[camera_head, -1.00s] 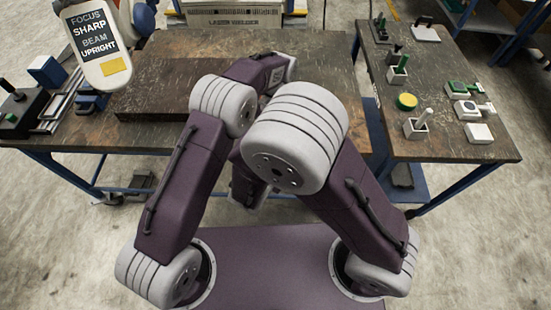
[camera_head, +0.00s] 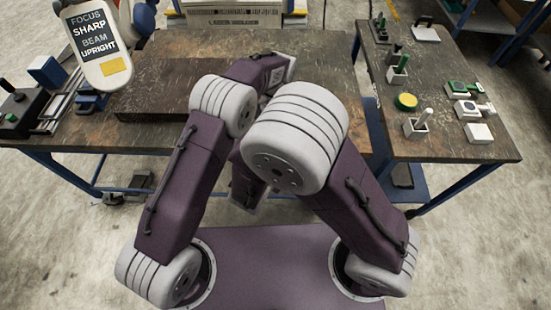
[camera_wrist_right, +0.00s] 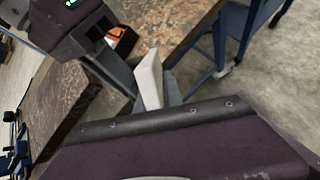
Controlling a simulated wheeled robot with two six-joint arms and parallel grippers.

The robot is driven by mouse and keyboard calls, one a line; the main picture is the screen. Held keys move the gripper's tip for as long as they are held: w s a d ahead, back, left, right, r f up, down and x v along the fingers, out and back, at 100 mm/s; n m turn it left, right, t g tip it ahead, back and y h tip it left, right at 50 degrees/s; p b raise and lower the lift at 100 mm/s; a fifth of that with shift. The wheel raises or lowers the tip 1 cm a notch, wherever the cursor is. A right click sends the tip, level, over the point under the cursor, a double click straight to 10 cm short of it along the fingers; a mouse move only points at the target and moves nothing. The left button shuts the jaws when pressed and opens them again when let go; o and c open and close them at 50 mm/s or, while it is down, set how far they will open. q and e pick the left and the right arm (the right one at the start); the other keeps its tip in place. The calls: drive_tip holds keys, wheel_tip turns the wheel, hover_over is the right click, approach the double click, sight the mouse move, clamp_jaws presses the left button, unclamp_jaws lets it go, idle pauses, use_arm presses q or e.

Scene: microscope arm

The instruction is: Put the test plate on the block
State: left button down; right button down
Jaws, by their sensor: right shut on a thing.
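In the right wrist view my right gripper (camera_wrist_right: 148,92) is shut on a pale flat piece, which looks like the test plate (camera_wrist_right: 150,78). The piece stands up on edge between the dark fingers. In the head view my folded arms hide both gripper tips and the held plate. My left gripper does not show clearly. I cannot tell for certain which item is the block; a blue block (camera_head: 47,71) sits at the left of the wooden bench, near a black device with a green knob (camera_head: 16,112).
The wooden bench (camera_head: 320,65) has a raised dark slab (camera_head: 150,105). The right table (camera_head: 450,70) carries several small white, green and yellow pieces. A floor gap separates the tables.

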drive_tip(key=shift+d, duration=0.1)
idle(0.4)
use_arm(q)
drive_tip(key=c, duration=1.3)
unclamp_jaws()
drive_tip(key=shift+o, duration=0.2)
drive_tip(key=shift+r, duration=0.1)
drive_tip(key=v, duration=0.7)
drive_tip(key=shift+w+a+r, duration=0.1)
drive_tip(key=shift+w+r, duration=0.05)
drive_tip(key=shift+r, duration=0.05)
